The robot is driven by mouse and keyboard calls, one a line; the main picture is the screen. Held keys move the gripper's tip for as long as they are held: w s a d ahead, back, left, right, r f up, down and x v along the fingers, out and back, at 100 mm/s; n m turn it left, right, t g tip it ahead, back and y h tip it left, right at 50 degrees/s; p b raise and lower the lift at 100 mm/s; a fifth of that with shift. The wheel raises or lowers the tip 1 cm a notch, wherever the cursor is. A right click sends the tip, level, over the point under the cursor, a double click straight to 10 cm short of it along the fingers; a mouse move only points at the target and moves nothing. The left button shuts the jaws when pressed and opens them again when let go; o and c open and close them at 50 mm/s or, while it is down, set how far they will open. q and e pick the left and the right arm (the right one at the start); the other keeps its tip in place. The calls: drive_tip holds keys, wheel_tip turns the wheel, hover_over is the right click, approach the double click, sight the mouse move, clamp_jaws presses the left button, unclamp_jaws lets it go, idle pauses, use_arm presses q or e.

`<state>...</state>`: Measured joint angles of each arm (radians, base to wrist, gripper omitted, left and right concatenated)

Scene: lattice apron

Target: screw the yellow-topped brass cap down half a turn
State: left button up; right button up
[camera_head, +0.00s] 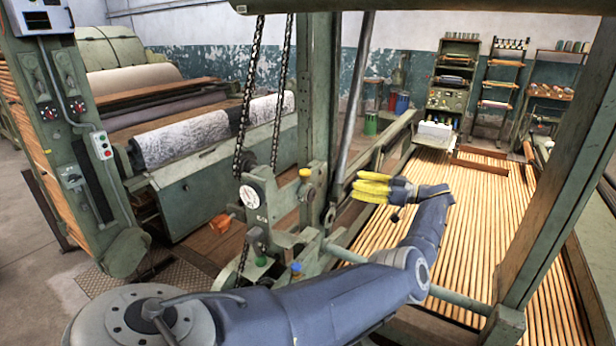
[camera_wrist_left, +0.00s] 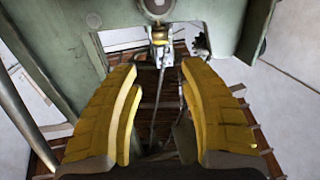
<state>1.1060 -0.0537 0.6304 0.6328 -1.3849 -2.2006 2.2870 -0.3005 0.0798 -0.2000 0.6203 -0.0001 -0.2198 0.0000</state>
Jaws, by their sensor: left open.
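The yellow-topped cap (camera_head: 305,173) sits upright on a green bracket of the machine in the head view, left of my left gripper (camera_head: 358,187). That gripper's yellow fingers point left toward the cap with a visible gap between. In the left wrist view the fingers stand wide apart (camera_wrist_left: 158,75), with nothing between the tips. Beyond them a small yellow and brass part (camera_wrist_left: 160,37) shows near the top middle; I cannot tell for certain that it is the same cap. My right gripper is not in view.
A green-topped cap (camera_head: 262,261) and a blue-topped cap (camera_head: 296,268) sit lower on the machine. A slanted grey rod (camera_head: 352,100) stands behind, between cap and gripper in the picture. Chains (camera_head: 250,95) hang at left. A green post (camera_head: 560,150) rises at right.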

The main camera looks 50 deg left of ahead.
sight(309, 176)
use_arm(q)
drive_tip(key=x, duration=1.7)
drive_tip(key=shift+f, duration=0.1)
drive_tip(key=shift+c, duration=0.3)
drive_tip(key=c, duration=0.8)
drive_tip(key=shift+s+m+t+y, duration=0.15)
drive_tip(key=shift+m+t+y, duration=0.55)
drive_tip(key=shift+m+t, duration=0.8)
clamp_jaws()
drive_tip(key=shift+c, duration=0.3)
unclamp_jaws()
drive_tip(key=shift+m+t+y, duration=0.4)
drive_tip(key=shift+m+t, duration=0.4)
drive_tip(key=shift+t, duration=1.2)
